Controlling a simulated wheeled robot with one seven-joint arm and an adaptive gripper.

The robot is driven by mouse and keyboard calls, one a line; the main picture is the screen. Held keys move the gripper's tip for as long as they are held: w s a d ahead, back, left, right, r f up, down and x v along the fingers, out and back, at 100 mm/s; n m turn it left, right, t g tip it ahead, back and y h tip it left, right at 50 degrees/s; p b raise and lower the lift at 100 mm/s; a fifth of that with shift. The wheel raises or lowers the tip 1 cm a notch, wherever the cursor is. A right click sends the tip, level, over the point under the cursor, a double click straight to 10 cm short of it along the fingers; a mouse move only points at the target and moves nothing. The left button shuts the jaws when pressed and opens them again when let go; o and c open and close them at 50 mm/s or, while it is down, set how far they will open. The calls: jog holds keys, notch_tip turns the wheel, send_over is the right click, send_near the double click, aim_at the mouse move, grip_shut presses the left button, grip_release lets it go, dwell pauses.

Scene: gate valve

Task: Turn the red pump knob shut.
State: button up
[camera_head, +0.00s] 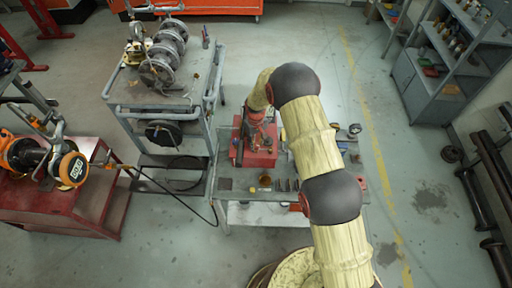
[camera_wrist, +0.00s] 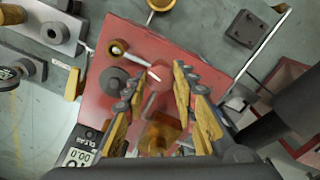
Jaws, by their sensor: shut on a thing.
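A red pump body (camera_head: 262,152) sits on the grey workbench in the head view; its red top plate (camera_wrist: 108,42) fills the middle of the wrist view. My gripper (camera_head: 256,116) is over the pump, pointing down. In the wrist view its two yellow-padded fingers (camera_wrist: 158,80) stand on either side of the red knob (camera_wrist: 160,72), and it is shut on the knob. A pale streak shows on or beside the knob. The fingers and the low light hide the exact contact. A dark round fitting (camera_wrist: 112,80) and a brass ring (camera_wrist: 118,48) are left of the fingers.
A digital meter (camera_wrist: 80,150) lies close to the left finger. Small dark parts (camera_head: 285,185) lie on the bench's front. A grey cart (camera_head: 150,95) with flanged valve parts stands left. A red cabinet (camera_head: 75,195) is further left, and shelves (camera_head: 445,60) are right.

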jog(key=m+b, duration=0.1)
jog(key=m, duration=0.1)
jog(key=m+b, duration=0.1)
jog(key=b, duration=0.1)
jog(key=shift+f+m, duration=0.2)
jog(key=shift+m, duration=0.2)
jog(key=m+b, duration=0.2)
jog(key=m, duration=0.1)
jog(key=shift+r+m+b, duration=0.1)
jog(key=shift+m+b, duration=0.2)
jog(key=m+b, duration=0.2)
jog(key=m, duration=0.1)
jog(key=shift+m, duration=0.3)
jog(key=shift+r+m+b, duration=0.1)
jog(key=shift+m+b, duration=0.5)
jog(key=shift+m, duration=1.3)
jog(key=o, duration=1)
jog(key=shift+o, duration=0.8)
